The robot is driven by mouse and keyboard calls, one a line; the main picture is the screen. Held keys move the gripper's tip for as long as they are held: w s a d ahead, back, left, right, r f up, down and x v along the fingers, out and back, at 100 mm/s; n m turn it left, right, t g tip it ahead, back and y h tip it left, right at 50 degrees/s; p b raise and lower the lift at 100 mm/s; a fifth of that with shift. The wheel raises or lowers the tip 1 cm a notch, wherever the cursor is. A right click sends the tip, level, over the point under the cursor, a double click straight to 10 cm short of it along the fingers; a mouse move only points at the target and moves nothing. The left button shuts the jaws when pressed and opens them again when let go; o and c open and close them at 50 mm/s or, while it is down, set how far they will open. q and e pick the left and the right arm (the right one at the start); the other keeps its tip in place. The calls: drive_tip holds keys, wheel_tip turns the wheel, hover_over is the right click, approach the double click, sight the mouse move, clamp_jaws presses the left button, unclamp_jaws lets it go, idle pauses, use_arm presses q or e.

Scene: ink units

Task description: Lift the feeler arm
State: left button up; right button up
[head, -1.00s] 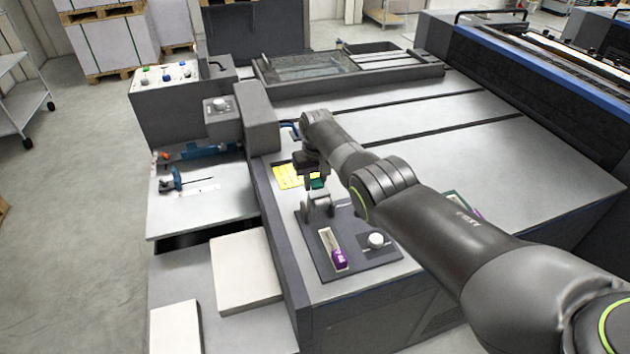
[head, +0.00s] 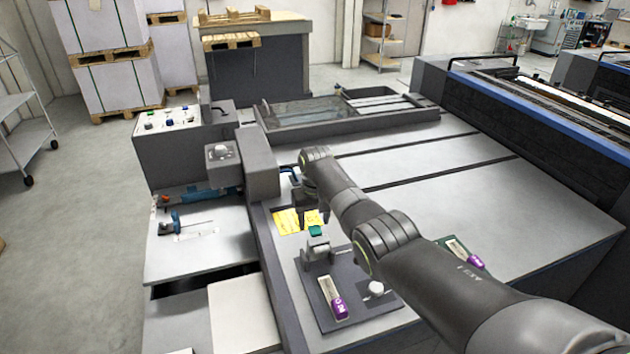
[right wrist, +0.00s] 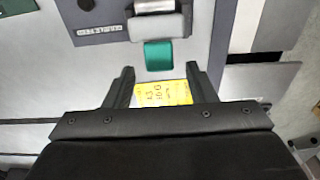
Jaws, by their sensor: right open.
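The feeler arm shows as a green tab (head: 316,231) at the front of a small grey block (head: 318,250) on a dark mounting plate (head: 325,308). In the right wrist view the green tab (right wrist: 158,55) hangs from the grey block, just ahead of the jaws and roughly centred between them. My right gripper (right wrist: 158,72) is open and empty, with the fingers spread. In the head view this gripper (head: 312,208) is just behind the green tab, partly hidden by my wrist. My left gripper is not in view.
Yellow labels (head: 290,221) lie flat beneath the right gripper. A grey housing (head: 258,165) stands to the left. The machine top (head: 470,205) to the right is mostly clear.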

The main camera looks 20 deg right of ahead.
wheel_tip(320, 180, up, 14)
drive_tip(key=s+b, duration=0.1)
drive_tip(key=shift+f, duration=0.2)
drive_tip(key=shift+s+f, duration=0.1)
